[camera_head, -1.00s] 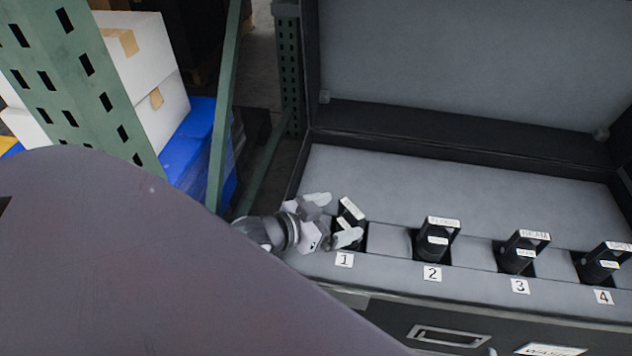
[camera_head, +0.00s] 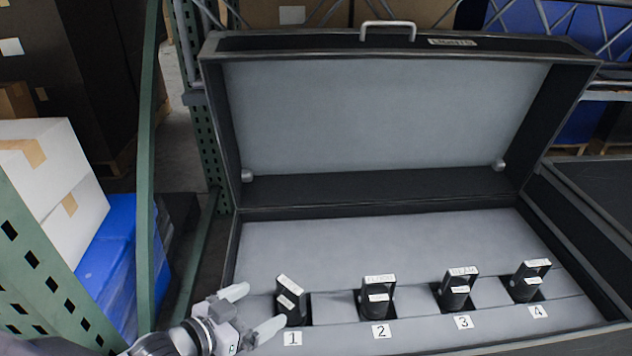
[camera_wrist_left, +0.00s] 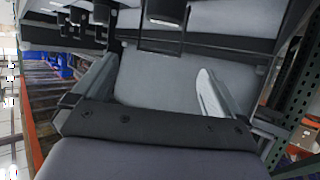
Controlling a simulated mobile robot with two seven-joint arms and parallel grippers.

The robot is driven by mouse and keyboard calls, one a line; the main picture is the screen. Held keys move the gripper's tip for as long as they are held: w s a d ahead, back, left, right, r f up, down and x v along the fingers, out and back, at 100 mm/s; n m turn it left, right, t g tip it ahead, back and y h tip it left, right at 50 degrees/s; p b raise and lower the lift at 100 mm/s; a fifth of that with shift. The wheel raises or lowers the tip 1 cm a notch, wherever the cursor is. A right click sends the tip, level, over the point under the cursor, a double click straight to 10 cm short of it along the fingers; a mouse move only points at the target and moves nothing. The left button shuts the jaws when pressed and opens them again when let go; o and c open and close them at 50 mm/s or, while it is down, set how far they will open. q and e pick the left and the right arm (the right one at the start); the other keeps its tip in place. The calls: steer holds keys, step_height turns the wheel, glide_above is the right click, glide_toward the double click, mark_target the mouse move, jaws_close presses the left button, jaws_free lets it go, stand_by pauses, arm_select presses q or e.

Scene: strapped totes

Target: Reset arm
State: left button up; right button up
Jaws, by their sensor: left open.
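My left gripper (camera_head: 261,309) is at the lower left of the head view, with its two pale fingers spread and nothing between them. It is just left of the tilted black labelled device (camera_head: 290,301) at slot 1 of the open case (camera_head: 225,150). The lower fingertip is close to that device; I cannot tell whether they touch. One pale finger also shows in the left wrist view (camera_wrist_left: 212,96). My right gripper is in neither view.
Black devices stand in slot 2 (camera_head: 378,297), slot 3 (camera_head: 456,290) and slot 4 (camera_head: 528,281). The raised grey-lined lid (camera_head: 370,115) is behind them. A green rack post (camera_head: 147,170), white boxes (camera_head: 50,180) and a blue tote (camera_head: 112,265) are at the left.

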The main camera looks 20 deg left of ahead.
arm_select(q)
steer(key=s+d+r+g+y+p, duration=0.1)
steer(key=s+r+p, duration=0.3)
steer(key=r+p, duration=0.4)
steer(key=s+d+r+n+g+y+p, duration=0.1)
steer(key=s+d+r+p, duration=0.3)
steer(key=p, duration=1.4)
step_height(320, 180, up, 4)
steer(key=shift+s+d+r, duration=0.2)
steer(key=shift+s, duration=0.45)
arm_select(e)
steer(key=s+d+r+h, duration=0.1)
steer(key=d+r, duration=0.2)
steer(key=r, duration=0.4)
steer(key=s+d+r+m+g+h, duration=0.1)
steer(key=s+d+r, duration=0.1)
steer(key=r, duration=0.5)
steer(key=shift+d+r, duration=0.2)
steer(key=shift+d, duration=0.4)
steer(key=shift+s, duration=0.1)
arm_select(q)
steer(key=shift+c, duration=0.3)
